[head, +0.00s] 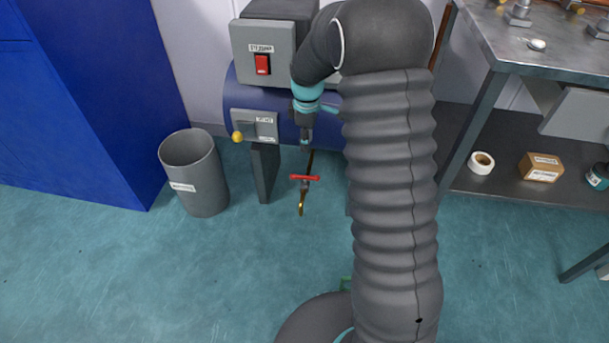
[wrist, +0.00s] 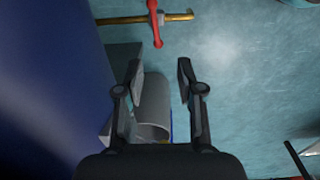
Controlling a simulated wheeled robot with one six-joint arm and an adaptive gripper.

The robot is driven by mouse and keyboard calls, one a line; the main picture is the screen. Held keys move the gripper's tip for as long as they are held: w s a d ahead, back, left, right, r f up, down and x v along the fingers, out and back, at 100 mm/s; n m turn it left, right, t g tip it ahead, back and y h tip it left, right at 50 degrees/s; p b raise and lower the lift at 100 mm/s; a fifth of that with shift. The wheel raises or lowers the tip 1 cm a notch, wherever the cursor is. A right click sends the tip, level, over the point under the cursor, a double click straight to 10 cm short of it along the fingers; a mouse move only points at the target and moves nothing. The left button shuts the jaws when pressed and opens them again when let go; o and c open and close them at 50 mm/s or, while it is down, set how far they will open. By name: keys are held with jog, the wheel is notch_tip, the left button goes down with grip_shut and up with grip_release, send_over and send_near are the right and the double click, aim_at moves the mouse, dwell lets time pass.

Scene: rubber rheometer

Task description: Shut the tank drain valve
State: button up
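The drain valve has a red handle (head: 304,177) on a brass pipe with a spout (head: 301,203), under the blue tank (head: 233,92). The handle lies crosswise to the pipe. In the wrist view the red handle (wrist: 155,24) and brass pipe (wrist: 178,17) are at the top edge, beyond my fingertips; the handle's upper end is cut off. My gripper (head: 306,141) is in front of the tank, above the handle in the head view and apart from it. In the wrist view my gripper (wrist: 160,72) is open with nothing between its fingers.
A grey bin (head: 203,190) stands left of the tank; it also shows in the wrist view (wrist: 155,105). A blue cabinet (head: 85,90) is further left. A box with a red switch (head: 262,65) sits above the tank. A metal table (head: 560,62) is at right. Floor in front is clear.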

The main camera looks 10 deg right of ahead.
jog(key=n, duration=0.1)
send_over(305, 176)
notch_tip(305, 176, down, 5)
notch_tip(305, 176, down, 13)
jog(key=shift+w, duration=0.1)
dwell(0.4)
grip_shut()
